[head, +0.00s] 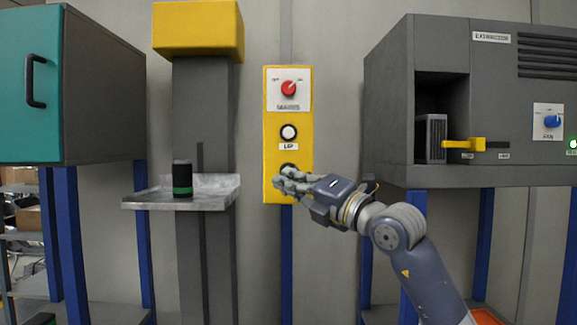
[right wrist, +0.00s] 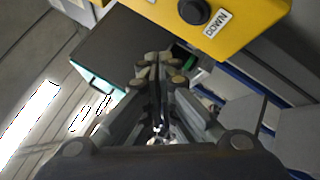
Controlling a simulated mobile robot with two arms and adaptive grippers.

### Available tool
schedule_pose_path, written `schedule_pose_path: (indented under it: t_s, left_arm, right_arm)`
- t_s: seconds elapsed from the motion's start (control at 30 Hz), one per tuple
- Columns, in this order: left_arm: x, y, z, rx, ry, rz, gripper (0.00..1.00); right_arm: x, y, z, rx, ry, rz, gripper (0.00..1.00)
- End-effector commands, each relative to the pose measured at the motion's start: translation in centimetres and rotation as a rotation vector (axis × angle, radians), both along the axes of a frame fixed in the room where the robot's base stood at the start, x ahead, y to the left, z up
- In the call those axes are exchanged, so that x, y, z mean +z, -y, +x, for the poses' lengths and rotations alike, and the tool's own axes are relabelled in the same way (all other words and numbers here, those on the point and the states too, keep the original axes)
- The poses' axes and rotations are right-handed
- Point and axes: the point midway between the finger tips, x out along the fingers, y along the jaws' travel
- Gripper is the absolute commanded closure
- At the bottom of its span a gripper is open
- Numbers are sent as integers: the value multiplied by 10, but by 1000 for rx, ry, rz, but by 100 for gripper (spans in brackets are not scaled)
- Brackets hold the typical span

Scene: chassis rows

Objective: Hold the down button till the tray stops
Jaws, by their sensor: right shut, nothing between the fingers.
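The yellow control panel (head: 272,140) hangs upright on the wall. Its black down button (head: 288,168) is low on the panel, partly hidden by my right gripper (head: 280,182). The right wrist view shows the button (right wrist: 194,11), labelled DOWN, at the top edge. In that view my right fingertips (right wrist: 158,65) are shut and empty, with a visible gap between them and the button. The metal tray (head: 165,203) is at about mid-height on the dark lift column (head: 203,115), left of the panel. A black canister with a green band (head: 182,178) stands upright on it. My left gripper is not in view.
Above the down button are a white button (head: 289,132) labelled UP and a red knob (head: 289,88). A teal-doored cabinet (head: 28,85) stands at the left. A grey machine (head: 440,60) with a yellow handle (head: 462,145) and a blue fan knob (head: 552,121) stands at the right.

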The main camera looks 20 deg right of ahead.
Motion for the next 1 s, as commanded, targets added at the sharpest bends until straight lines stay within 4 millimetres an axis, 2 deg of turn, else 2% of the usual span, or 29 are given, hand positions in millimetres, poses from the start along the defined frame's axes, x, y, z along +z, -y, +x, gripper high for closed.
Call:
schedule_pose_path:
  t_s: [0.03,0.1,0.4,1.0]
  left_arm:
    - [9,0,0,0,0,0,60]
    - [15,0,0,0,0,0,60]
    - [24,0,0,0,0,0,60]
    - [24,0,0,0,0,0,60]
  right_arm:
    - [4,3,8,0,-4,1,100]
    - [4,5,17,-1,-3,1,100]
    - [1,12,43,2,-2,1,100]
    - [0,13,46,1,0,0,100]
